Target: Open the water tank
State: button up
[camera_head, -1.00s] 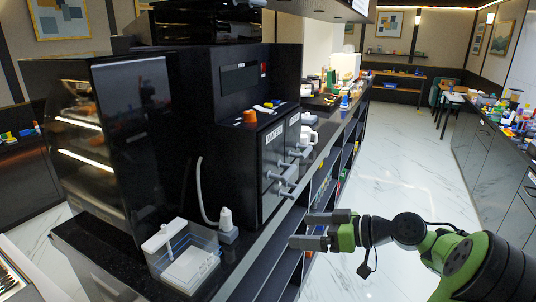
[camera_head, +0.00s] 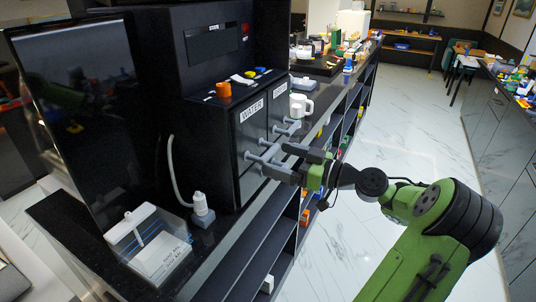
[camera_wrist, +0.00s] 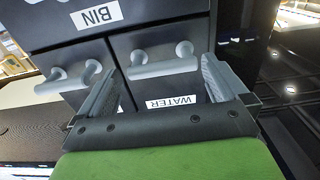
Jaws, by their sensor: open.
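The water tank (camera_head: 249,132) is a dark drawer front labelled WATER in the black coffee machine. It looks flush with the machine. Its grey bar handle (camera_head: 264,156) stands out from the front. In the wrist view the WATER label (camera_wrist: 171,102) appears upside down, and the handle (camera_wrist: 163,68) lies between my fingertips. My gripper (camera_head: 279,161) is open in front of the tank. In the wrist view (camera_wrist: 160,64) its two fingers stand at either side of the handle, with no clear grip on it.
A second drawer with a similar handle (camera_wrist: 75,80) is beside the tank. A white mug (camera_head: 301,105) stands behind the machine. The aisle floor is clear.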

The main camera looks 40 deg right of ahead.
aim_at(268, 155)
jog(key=x, duration=0.4)
jog(key=shift+w, duration=0.2)
jog(key=c, duration=1.1)
